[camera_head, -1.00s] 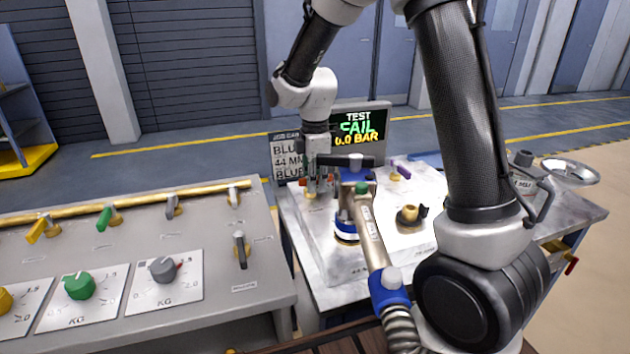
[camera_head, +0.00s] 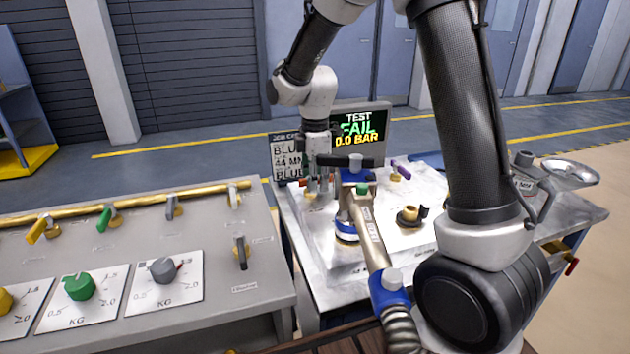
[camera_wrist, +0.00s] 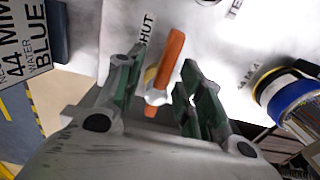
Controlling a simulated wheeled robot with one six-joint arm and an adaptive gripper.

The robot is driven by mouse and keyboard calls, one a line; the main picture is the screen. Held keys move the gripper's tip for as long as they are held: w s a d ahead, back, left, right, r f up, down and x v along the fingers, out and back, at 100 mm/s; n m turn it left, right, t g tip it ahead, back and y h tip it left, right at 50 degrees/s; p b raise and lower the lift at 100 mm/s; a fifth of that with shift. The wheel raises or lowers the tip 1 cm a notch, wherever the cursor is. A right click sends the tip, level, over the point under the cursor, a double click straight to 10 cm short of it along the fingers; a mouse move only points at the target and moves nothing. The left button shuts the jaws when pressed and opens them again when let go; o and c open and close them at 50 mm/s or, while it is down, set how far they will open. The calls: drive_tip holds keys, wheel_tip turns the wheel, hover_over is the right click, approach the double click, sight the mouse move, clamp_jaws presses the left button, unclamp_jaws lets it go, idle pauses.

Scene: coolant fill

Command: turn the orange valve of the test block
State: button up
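The orange valve (camera_wrist: 172,58) shows in the wrist view as a long orange handle with a pale hub, near a printed "SHUT" label. My gripper (camera_wrist: 162,68) is open, with one finger on each side of the handle. A gap shows between the handle and the right finger; contact on the left side is unclear. In the head view my gripper (camera_head: 318,188) points down at the back left of the test block (camera_head: 335,262). Only a bit of the orange handle (camera_head: 304,183) shows there, the rest hidden by the fingers.
A screen (camera_head: 362,127) behind reads TEST FAIL, 0.0 BAR. A blue-collared hose nozzle (camera_head: 369,235) stands on the block close to my gripper. A purple-handled valve (camera_head: 401,169) and a brass port (camera_head: 410,214) are to the right. A dial panel (camera_head: 225,290) stands left.

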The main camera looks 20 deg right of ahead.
wheel_tip(320, 180, up, 12)
drive_tip(key=shift+f, duration=0.25)
idle(0.3)
drive_tip(key=s+d+r+m+t, duration=0.2)
drive_tip(key=s+d+r+m, duration=0.5)
drive_tip(key=s, duration=0.4)
drive_tip(key=s+d+f+m+t, duration=0.1)
drive_tip(key=s+d+m, duration=0.2)
drive_tip(key=s+m, duration=0.2)
drive_tip(key=s+d+f+m+t, duration=0.1)
drive_tip(key=s+d+m, duration=0.2)
drive_tip(key=s+m, duration=0.3)
drive_tip(key=s, duration=0.4)
drive_tip(key=shift+d+f, duration=0.15)
drive_tip(key=shift+d, duration=0.1)
